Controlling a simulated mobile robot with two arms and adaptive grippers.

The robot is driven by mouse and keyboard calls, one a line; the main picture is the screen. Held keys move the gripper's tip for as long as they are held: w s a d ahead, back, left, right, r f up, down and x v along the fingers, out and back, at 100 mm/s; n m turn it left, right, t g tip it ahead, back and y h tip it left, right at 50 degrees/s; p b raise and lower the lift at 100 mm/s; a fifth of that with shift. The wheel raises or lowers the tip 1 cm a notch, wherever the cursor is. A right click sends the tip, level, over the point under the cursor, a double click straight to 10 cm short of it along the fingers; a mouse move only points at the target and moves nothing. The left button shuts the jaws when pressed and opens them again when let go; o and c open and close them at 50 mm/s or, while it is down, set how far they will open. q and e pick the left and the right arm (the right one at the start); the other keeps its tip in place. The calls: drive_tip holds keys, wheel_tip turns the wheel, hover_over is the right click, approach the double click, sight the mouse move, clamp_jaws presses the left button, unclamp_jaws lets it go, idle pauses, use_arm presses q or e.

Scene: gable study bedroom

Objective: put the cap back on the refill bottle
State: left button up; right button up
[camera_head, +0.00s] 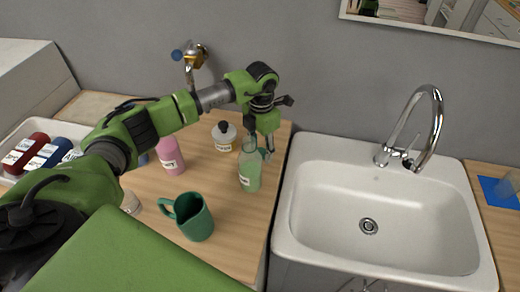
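The refill bottle appears to be the light green, clear-necked bottle (249,172) with a white label, upright near the counter's right edge. My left gripper (264,148) points down right beside and behind the bottle's neck. A small teal piece, possibly the cap (264,153), shows by the fingertips, just right of the neck. I cannot tell whether the fingers hold it or it lies on the counter behind. No cap is clearly visible on the bottle's top. My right gripper is not in view.
A white bottle with a dark top (224,136), a pink bottle (170,155) and a green mug (193,216) stand on the wooden counter (235,235). A white tray (12,136) holds several labelled bottles at left. The sink (390,225) on the right is empty.

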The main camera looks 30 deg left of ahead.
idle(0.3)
use_arm(q)
drive_tip(key=c, duration=0.8)
drive_tip(key=shift+c, duration=0.2)
drive_tip(key=shift+r+b, duration=0.3)
drive_tip(key=shift+b, duration=0.15)
wheel_tip(320, 180, up, 2)
drive_tip(key=shift+r+b, duration=0.15)
drive_tip(key=shift+b, duration=0.75)
drive_tip(key=s+d+r+b, duration=0.4)
drive_tip(key=s+d+r, duration=0.4)
drive_tip(key=d+r, duration=0.2)
drive_tip(key=shift+s+d, duration=0.2)
drive_tip(key=shift+d, duration=0.45)
